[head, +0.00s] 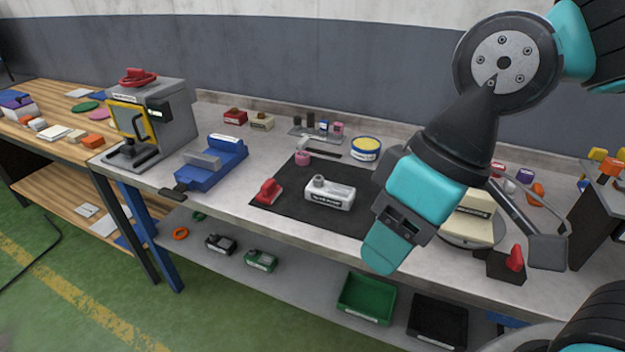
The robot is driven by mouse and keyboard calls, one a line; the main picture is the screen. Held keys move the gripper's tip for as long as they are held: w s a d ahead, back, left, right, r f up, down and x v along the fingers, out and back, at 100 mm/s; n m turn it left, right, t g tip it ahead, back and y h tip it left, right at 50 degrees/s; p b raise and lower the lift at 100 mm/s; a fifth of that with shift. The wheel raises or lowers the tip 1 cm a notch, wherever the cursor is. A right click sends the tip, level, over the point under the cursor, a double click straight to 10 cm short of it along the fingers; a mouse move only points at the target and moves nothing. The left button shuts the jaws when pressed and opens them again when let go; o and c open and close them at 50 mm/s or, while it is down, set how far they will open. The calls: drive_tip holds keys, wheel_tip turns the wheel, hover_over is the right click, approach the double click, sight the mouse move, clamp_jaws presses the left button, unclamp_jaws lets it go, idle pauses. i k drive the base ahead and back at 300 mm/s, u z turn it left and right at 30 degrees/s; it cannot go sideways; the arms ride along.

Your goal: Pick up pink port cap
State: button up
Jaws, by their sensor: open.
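A small pink cylinder (302,158), which looks like the pink port cap, stands near the back left edge of the black mat (275,211). A second pink piece (337,129) stands in the small grey rack (316,138) behind it, among dark and blue ones. I cannot tell for sure which of the two is the port cap. My gripper (385,255) hangs over the front of the bench, right of the mat and well apart from both pink pieces. It is open, seen from the side, and no object shows in it. My arm hides part of the mat and bench.
A white device (330,194) and a red piece (268,191) sit on the mat. A blue vice (211,163) and grey press (150,125) stand left. A yellow-blue tin (366,149) stands behind the mat. A cream object (468,218) on a round base stands right.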

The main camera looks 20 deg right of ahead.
sight(302, 158)
drive_tip(key=k, duration=0.25)
drive_tip(key=u, duration=1)
drive_tip(key=i, duration=2.45)
drive_tip(key=z, duration=2.25)
